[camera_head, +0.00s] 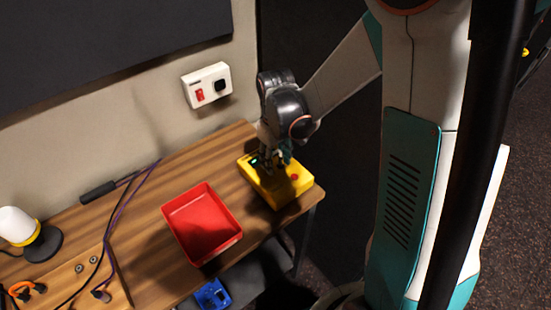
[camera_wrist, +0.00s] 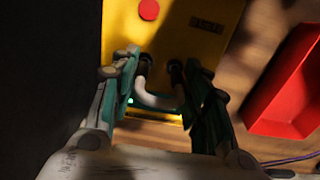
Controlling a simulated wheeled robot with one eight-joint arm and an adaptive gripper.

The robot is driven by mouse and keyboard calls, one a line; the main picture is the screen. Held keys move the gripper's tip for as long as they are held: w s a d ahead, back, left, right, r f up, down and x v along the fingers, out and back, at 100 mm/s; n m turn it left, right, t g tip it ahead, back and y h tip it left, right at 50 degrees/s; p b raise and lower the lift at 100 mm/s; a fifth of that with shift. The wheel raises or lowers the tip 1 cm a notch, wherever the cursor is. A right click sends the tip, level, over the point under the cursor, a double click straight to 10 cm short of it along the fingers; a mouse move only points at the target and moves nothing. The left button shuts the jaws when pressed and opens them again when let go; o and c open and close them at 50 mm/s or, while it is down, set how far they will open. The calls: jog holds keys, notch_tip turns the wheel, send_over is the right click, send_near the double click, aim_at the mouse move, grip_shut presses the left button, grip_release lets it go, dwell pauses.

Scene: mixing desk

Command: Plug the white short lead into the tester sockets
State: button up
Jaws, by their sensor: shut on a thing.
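The yellow tester (camera_head: 268,187) sits at the right end of the wooden desk. Whether the plugs are fully seated I cannot tell. My gripper (camera_wrist: 160,90) is shut on the lead, right over the tester. In the head view my gripper (camera_head: 272,158) hides the lead and the sockets. A green light shows beside the lead.
A red tray (camera_head: 218,256) stands left of the tester, empty. A white wall box (camera_head: 207,85) with a red switch is behind. Cables, a black-handled tool (camera_head: 98,193) and a white lamp (camera_head: 17,226) lie further left. A blue object (camera_head: 212,294) is below the desk's front edge.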

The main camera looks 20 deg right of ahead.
aim_at(275, 151)
jog(key=shift+f+b, duration=0.55)
jog(key=shift+f, duration=0.1)
dwell(0.3)
jog(key=o, duration=1.5)
jog(key=shift+r, duration=0.1)
notch_tip(275, 151, up, 12)
jog(key=shift+f, duration=0.1)
jog(key=s+r+m+t, duration=0.1)
jog(key=s+r+t, duration=0.1)
jog(key=s, duration=0.3)
jog(key=s+r+m+t, duration=0.1)
jog(key=s+r+t, duration=0.1)
jog(key=s, duration=0.3)
jog(key=s+r+m+t, duration=0.1)
jog(key=s+r+t, duration=0.1)
jog(key=s, duration=0.3)
jog(key=shift+r+m+t, duration=0.1)
jog(key=shift+m+t, duration=0.2)
jog(key=shift+t, duration=0.3)
